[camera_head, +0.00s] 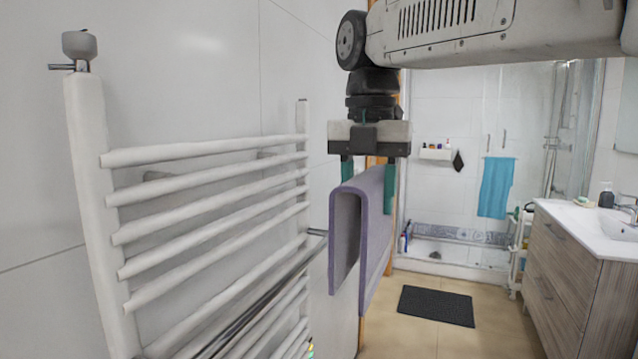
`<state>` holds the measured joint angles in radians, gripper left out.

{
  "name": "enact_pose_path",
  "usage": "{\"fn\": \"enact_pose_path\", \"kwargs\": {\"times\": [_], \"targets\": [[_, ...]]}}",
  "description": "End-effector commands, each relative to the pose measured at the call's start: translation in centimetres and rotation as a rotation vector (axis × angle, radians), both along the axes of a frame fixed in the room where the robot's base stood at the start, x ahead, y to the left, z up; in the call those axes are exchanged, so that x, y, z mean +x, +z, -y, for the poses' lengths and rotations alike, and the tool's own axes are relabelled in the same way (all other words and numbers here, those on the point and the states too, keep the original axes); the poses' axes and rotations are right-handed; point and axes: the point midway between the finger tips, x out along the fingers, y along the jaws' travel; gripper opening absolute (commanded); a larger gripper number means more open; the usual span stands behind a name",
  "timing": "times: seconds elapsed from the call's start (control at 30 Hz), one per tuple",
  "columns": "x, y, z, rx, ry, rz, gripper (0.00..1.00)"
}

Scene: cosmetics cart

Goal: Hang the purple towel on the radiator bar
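The purple towel (345,240) hangs folded in an upside-down U, one flap on each side, in the middle of the head view. My gripper (368,192) points down from above, with its teal fingers on either side of the towel's upper fold. It appears shut on the towel, which hangs in the air. The white radiator (87,200) stands on the left with several white rails. A chrome bar (262,303) runs along its front, lower than the towel's fold. The bar's far end meets the towel's left edge in the picture; I cannot tell whether they touch.
A wooden vanity (570,270) with a white basin stands on the right. A dark mat (436,305) lies on the tan floor. A blue towel (495,187) hangs at the shower behind. The floor between radiator and vanity is mostly clear.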

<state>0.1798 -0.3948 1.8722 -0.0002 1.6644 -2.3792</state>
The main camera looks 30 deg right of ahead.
Motion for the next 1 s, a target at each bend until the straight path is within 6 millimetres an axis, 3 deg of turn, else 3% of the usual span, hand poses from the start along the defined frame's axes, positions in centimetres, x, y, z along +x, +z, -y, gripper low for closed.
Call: {"fn": "enact_pose_path", "kwargs": {"times": [0.53,1.0], "targets": [[0.3,-0.1,-0.1,0.002,0.004,-0.001,0.17],[3.7,-0.1,-2.5,0.001,0.002,-0.002,0.17]]}}
